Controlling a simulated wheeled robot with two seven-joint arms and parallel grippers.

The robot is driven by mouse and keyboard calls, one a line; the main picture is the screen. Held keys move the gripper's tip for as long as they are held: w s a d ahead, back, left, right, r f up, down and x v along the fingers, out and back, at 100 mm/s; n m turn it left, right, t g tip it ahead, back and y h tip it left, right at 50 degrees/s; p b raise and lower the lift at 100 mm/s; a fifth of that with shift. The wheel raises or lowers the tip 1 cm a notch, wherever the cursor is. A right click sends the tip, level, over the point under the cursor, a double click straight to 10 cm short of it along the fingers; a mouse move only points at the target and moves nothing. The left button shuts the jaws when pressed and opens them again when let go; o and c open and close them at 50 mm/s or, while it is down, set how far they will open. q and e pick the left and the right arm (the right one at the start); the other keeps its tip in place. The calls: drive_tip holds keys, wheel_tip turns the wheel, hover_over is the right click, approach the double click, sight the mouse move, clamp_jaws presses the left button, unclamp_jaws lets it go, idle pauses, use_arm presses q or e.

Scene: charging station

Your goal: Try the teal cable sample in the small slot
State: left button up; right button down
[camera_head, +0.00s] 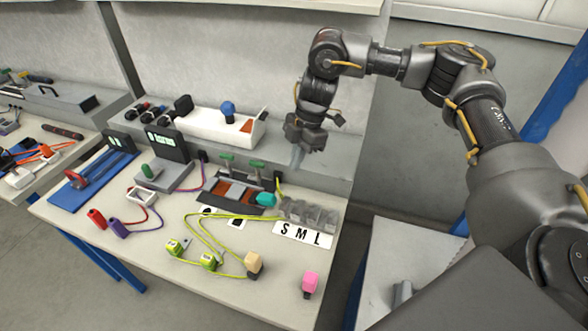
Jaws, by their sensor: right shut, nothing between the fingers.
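A teal piece (266,199), which looks like the teal cable sample, lies on the bench beside the black-and-red fixture. The grey slot block (310,214) is just to its right. A white label (303,235) marked S, M and L lies along the block's front, with S at the left end; the slot openings are too small to make out. My right gripper (297,158) is shut and empty, above and behind the slot block with its fingers pointing down. My left gripper is not in view.
The black-and-red fixture (235,196) has green-handled clamps. Yellow-green cables with plugs (209,262), a beige plug (254,264) and a pink plug (310,283) lie in front. A white power box (222,124) stands on the rear shelf.

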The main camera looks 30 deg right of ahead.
drive_tip(key=v, duration=0.7)
drive_tip(key=shift+r, duration=0.35)
idle(0.5)
